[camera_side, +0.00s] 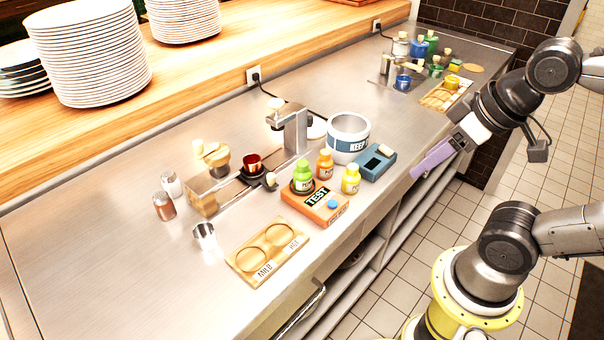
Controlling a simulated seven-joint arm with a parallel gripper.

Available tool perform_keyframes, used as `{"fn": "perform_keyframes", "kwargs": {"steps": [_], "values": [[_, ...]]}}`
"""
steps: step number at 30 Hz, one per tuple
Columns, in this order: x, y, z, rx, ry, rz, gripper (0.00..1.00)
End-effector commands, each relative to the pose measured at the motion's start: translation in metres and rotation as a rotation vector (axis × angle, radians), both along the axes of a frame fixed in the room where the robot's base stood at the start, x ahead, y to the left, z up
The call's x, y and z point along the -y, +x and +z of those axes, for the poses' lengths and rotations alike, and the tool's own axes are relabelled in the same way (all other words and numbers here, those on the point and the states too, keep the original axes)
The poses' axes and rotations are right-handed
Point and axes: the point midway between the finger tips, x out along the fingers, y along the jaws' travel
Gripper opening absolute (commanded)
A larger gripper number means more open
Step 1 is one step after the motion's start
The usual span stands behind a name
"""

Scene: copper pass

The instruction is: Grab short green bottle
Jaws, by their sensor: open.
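A short lime-green bottle (303,177) with a pale yellow cap and a light label stands upright at the back left of an orange TEST box (315,204); I cannot tell whether it touches the box. An orange bottle (325,164) and a yellow bottle (351,180) stand to its right. A smaller, darker green bottle (436,70) is at the far end of the counter. My gripper (422,166), with purple fingers, is open and empty near the counter's front edge, well to the right of the lime-green bottle.
A wooden tray (268,252) with round recesses lies in front.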

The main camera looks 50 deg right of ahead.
Motion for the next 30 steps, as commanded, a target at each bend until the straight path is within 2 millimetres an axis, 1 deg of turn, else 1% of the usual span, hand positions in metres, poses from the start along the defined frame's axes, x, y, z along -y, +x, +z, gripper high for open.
{"fn": "perform_keyframes", "kwargs": {"steps": [1,2,3,11,14,16,17,20,23,26,27,29,30], "values": [[0.000,0.000,0.000,0.000,0.000,0.000,0.57],[0.000,0.000,0.000,0.000,0.000,0.000,0.63],[0.000,0.000,0.000,0.000,0.000,0.000,0.66],[0.000,0.000,0.000,0.000,0.006,-0.011,0.66],[-0.002,0.000,0.000,-0.001,0.052,-0.082,0.66],[-0.009,0.001,0.003,0.000,0.144,-0.185,0.66],[-0.014,0.003,0.005,-0.001,0.199,-0.241,0.66],[-0.033,0.012,0.011,-0.051,0.430,-0.482,0.66],[-0.051,0.030,0.017,-0.142,0.677,-0.779,0.66],[-0.062,0.055,0.023,-0.259,0.924,-1.109,0.66],[-0.063,0.068,0.025,-0.313,1.022,-1.251,0.66],[-0.062,0.090,0.028,-0.397,1.167,-1.462,0.66],[-0.057,0.107,0.028,-0.454,1.261,-1.606,0.66]]}}
